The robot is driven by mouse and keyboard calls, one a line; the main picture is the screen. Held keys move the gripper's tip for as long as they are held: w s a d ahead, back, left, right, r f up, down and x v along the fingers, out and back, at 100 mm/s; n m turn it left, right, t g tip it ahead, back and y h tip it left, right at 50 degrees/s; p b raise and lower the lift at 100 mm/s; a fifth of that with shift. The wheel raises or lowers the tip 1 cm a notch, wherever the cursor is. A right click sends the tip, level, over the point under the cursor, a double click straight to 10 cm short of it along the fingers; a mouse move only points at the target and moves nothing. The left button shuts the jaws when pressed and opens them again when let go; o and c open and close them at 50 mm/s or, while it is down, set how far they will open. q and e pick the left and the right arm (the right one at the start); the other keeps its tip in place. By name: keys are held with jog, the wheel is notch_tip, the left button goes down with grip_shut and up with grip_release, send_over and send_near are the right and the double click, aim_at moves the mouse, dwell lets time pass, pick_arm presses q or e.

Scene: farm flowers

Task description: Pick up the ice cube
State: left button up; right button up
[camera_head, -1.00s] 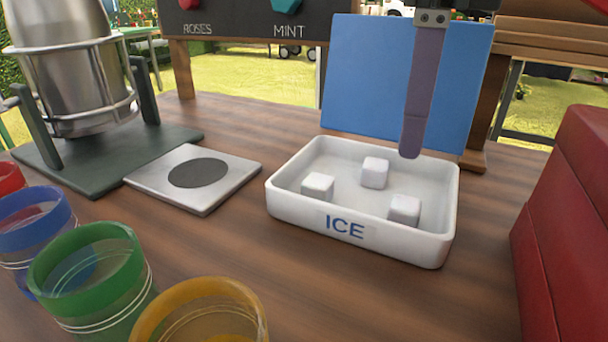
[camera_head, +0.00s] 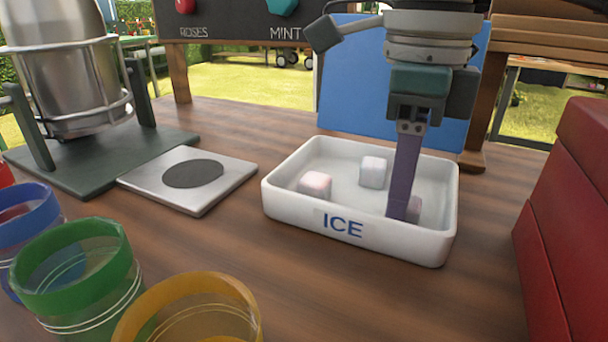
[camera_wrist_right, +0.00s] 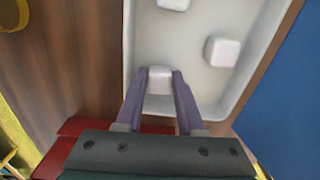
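The white ice tray (camera_head: 290,205), marked ICE, holds small whitish cubes. My right gripper (camera_head: 400,208) points straight down into its right front part, its purple finger hiding part of one ice cube (camera_head: 414,208). In the right wrist view this ice cube (camera_wrist_right: 160,81) sits between the two fingertips of my right gripper (camera_wrist_right: 160,76), with hardly any gap on either side. I cannot tell whether the fingers press on it. Two other cubes, one at the left (camera_head: 316,185) and one at the back (camera_head: 373,172), lie free. My left gripper is not in view.
A red box (camera_head: 570,205) stands right of the tray. A metal plate with a dark disc (camera_head: 190,180) lies to the left, with a steel shaker in a stand (camera_head: 75,80) beyond. Coloured cups, including a green one (camera_head: 75,265), stand front left. A blue panel (camera_head: 355,80) rises behind.

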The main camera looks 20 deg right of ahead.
grip_shut()
jog(key=shift+r, duration=0.1)
notch_tip(320, 180, up, 20)
jog(key=p, duration=1.5)
